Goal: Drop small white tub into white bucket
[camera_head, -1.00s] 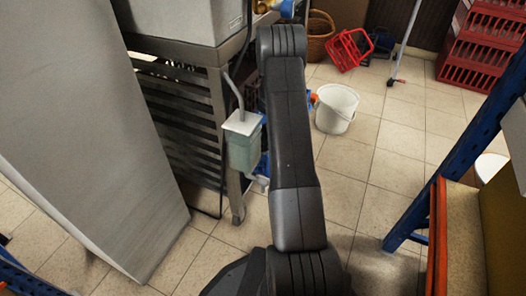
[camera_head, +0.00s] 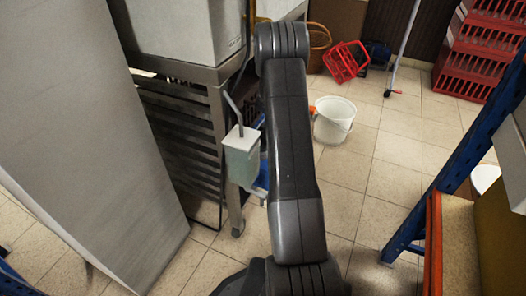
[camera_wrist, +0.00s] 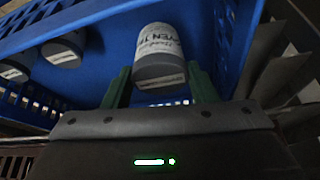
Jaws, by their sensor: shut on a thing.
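A small tub (camera_wrist: 160,45) with a white printed label and a grey end is between the green fingers of my gripper (camera_wrist: 158,76) in the wrist view. My gripper is shut on it. A blue crate (camera_wrist: 110,22) shows behind the tub. The white bucket (camera_head: 328,130) stands upright on the tiled floor in the head view, just right of my arm. My gripper and the held tub cannot be seen in the head view.
More labelled tubs (camera_wrist: 62,50) are in the crate at left. A metal rack (camera_head: 185,125) and grey-white panel (camera_head: 100,140) stand left. A blue-orange shelf (camera_head: 436,235) stands right. Red baskets (camera_head: 345,63) lie at the back. Floor around the bucket is mostly clear.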

